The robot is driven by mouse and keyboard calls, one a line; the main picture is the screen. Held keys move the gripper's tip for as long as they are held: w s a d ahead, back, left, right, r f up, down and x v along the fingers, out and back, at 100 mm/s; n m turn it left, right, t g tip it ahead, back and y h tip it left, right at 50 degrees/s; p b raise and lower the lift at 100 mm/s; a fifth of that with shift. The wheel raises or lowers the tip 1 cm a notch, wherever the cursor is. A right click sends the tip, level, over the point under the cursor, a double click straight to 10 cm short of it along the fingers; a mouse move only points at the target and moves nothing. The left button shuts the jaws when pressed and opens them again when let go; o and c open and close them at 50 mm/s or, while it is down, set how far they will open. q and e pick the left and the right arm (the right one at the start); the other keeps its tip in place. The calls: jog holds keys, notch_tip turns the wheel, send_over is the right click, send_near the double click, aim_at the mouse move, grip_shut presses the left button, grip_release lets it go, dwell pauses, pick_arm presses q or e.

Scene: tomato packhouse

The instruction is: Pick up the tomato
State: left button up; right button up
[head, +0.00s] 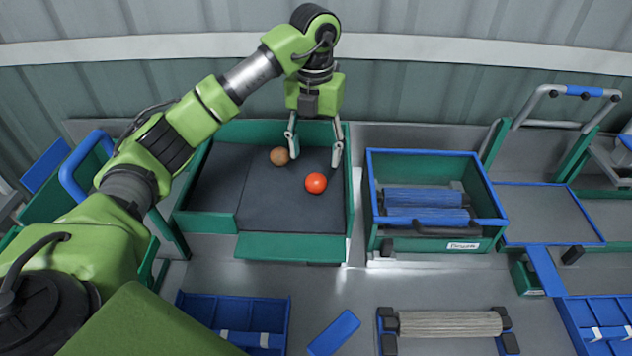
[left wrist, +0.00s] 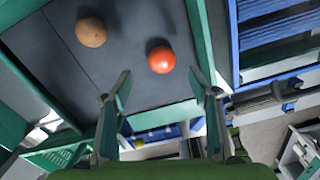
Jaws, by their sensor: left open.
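A red tomato (head: 316,183) lies on the dark floor of the green-walled tray (head: 290,247). A brown round thing (head: 279,156) lies behind it and to its left. My left gripper (head: 315,160) is open and empty over the right part of the tray, its fingers pointing down. In the left wrist view the tomato (left wrist: 161,60) shows beyond the spread fingers (left wrist: 162,92), nearer the right finger and apart from both. The brown round thing (left wrist: 91,32) is farther left there. My right gripper is in neither view.
Right of the tray stands a green crate with a blue rim (head: 425,153), holding blue rollers. In front lie a blue divided bin (head: 232,318), a blue block (head: 334,332) and a grey roller (head: 450,324). A corrugated wall closes the back.

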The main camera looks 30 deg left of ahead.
aim_at(317, 174)
pick_arm(q)
jog(key=shift+f, duration=0.7)
jog(key=shift+w+a+f, duration=0.1)
jog(key=shift+f, duration=0.5)
jog(key=shift+f+p, duration=0.25)
jog(key=shift+p, duration=0.3)
jog(key=f, duration=0.1)
jog(key=f+p, duration=0.1)
jog(key=f, duration=0.1)
jog(key=shift+d+f+p, duration=0.25)
jog(key=shift+p, duration=0.15)
jog(key=shift+f, duration=0.55)
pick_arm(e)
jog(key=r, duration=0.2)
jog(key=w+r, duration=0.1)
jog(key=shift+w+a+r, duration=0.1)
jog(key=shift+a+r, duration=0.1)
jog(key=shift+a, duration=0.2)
pick_arm(q)
jog(key=c, duration=0.9)
